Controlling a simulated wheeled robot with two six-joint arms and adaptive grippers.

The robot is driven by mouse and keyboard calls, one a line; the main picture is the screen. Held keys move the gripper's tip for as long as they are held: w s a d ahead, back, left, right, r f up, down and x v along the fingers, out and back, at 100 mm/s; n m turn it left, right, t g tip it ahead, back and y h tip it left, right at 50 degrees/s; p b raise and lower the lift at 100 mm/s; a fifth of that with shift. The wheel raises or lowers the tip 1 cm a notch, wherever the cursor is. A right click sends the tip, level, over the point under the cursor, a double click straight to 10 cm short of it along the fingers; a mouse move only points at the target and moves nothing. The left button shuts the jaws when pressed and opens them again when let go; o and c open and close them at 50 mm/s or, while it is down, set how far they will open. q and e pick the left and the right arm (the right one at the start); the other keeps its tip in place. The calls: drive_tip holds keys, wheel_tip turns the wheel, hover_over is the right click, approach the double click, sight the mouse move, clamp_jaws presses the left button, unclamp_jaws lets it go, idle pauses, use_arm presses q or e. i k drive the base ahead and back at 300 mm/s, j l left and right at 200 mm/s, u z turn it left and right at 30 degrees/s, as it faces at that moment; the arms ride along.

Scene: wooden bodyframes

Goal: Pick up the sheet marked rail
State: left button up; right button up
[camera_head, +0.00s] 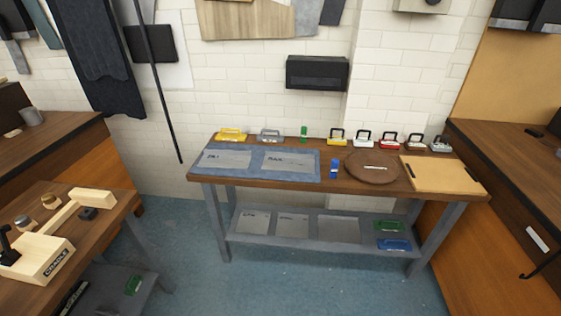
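A blue-grey mat (258,177) lies on the left part of the middle table's top and bears two pale grey sheets. The right sheet (287,162) has a dark mark that looks like "RAIL", though the letters are small and blurred. The left sheet (226,160) has another short mark that I cannot read surely. Both sheets lie flat, side by side and apart. Neither of my grippers shows in the head view.
The middle table (330,188) also holds a round brown board (372,174), a tan board (440,181), a blue item (334,169) and a row of handled items at the back. Its lower shelf (310,244) bears more sheets. A wooden block (35,258) marked "CRADLE" stands on the left bench.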

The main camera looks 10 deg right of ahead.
sight(306, 160)
drive_tip(key=l+u, duration=0.1)
drive_tip(key=u, duration=0.25)
drive_tip(key=l+u, duration=0.1)
drive_tip(key=u, duration=0.3)
drive_tip(key=l+u, duration=0.15)
drive_tip(key=l, duration=0.45)
drive_tip(key=l+u, duration=0.2)
drive_tip(key=l, duration=0.35)
drive_tip(key=k+l+u, duration=0.15)
drive_tip(key=l, duration=0.4)
drive_tip(key=k+l+u, duration=0.2)
drive_tip(key=l, duration=0.35)
drive_tip(key=i+l, duration=0.05)
drive_tip(key=i, duration=0.05)
